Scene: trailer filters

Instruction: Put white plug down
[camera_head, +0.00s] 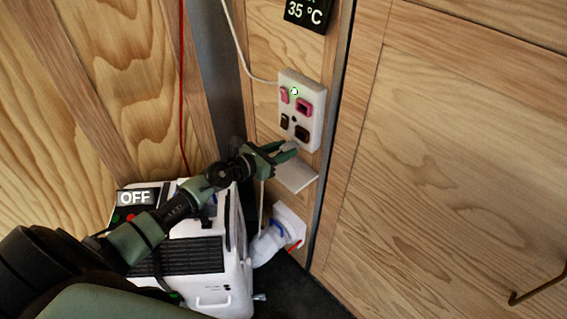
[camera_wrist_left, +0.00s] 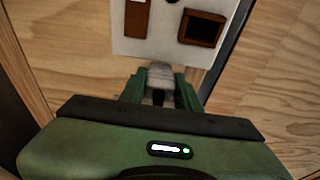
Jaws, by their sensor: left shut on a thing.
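My left gripper (camera_head: 287,151) is shut on the white plug (camera_head: 291,145), just below the white outlet panel (camera_head: 313,117) on the wooden wall. In the left wrist view, the gripper (camera_wrist_left: 159,88) has the pale plug (camera_wrist_left: 160,70) between its green fingers, close to the lower edge of the panel (camera_wrist_left: 150,44). I cannot tell whether the plug touches the panel. A small white shelf (camera_head: 297,174) juts from the wall directly under the gripper. My right gripper is not in view.
A white machine (camera_head: 236,270) with an "OFF" sign (camera_head: 137,196) stands at lower left, under my left arm. A white cloth-like bundle (camera_head: 283,228) is below the shelf. A dark metal post (camera_head: 216,80) is left of the panel. A door handle (camera_head: 537,289) is at lower right.

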